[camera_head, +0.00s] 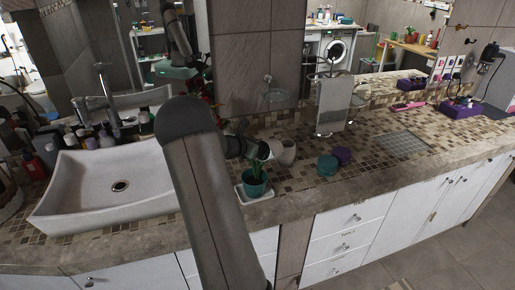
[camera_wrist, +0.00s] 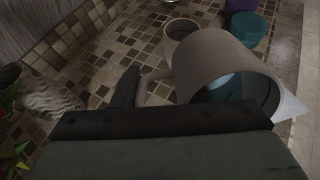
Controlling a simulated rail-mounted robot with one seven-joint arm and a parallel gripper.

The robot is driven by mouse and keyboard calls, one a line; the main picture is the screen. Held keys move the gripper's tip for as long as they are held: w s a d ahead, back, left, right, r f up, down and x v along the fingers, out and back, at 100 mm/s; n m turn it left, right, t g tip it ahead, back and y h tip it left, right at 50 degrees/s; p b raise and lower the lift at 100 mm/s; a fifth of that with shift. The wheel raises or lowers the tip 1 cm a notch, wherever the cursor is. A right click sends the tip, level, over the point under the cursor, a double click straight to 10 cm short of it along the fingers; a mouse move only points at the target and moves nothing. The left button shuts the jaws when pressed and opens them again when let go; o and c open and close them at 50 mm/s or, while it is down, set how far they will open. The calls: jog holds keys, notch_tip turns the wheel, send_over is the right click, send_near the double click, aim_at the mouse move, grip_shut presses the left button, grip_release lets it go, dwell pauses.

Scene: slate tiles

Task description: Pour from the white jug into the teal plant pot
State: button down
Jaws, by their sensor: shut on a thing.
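The white jug (camera_wrist: 212,62) is large in the wrist view, with its open mouth toward the lower right and a bluish-grey interior. It also shows in the head view (camera_head: 286,152). My gripper (camera_wrist: 136,84) is shut on the jug's handle side and holds it; the grip is partly hidden. I cannot tell exactly how far the jug is tilted. The teal plant pot (camera_head: 255,187) holds a green plant and stands upright at the counter's front edge, below and left of the jug in the head view. No stream of liquid shows.
The pot stands on a white tray (camera_head: 243,199). A beige cup (camera_wrist: 180,29) is just beyond the jug. Teal (camera_head: 327,165) and purple (camera_head: 342,155) round items sit to the right. A sink (camera_head: 85,190) is at left. A towel stand (camera_head: 333,105) is behind.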

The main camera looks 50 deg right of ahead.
jog(key=shift+a+r+h+b, duration=0.15)
jog(key=shift+h+b, duration=0.6)
jog(key=shift+b, duration=1.35)
jog(key=shift+a+r+h+b, duration=0.15)
jog(key=shift+h+b, duration=0.6)
jog(key=shift+b, duration=1.3)
jog(key=shift+a+r+h+b, duration=0.3)
jog(key=shift+h+b, duration=0.4)
jog(key=shift+b, duration=1.2)
jog(key=shift+a+r+h+b, duration=0.2)
jog(key=shift+h+b, duration=0.5)
jog(key=shift+b, duration=1.15)
jog(key=r+y+p, duration=0.1)
jog(key=y+p, duration=0.1)
jog(key=p, duration=0.3)
jog(key=r+y+p, duration=0.1)
jog(key=p, duration=0.5)
jog(key=shift+y+p, duration=0.3)
jog(key=shift+y, duration=0.1)
jog(key=y+p, duration=0.1)
jog(key=p, duration=0.3)
jog(key=shift+r, duration=0.1)
jog(key=shift+f+y+p, duration=0.2)
jog(key=shift+y+p, duration=0.2)
jog(key=shift+p, duration=0.1)
jog(key=shift+r+p, duration=0.1)
jog(key=shift+p, duration=0.2)
jog(key=y+p, duration=0.1)
jog(key=p, duration=0.3)
jog(key=shift+r, duration=0.3)
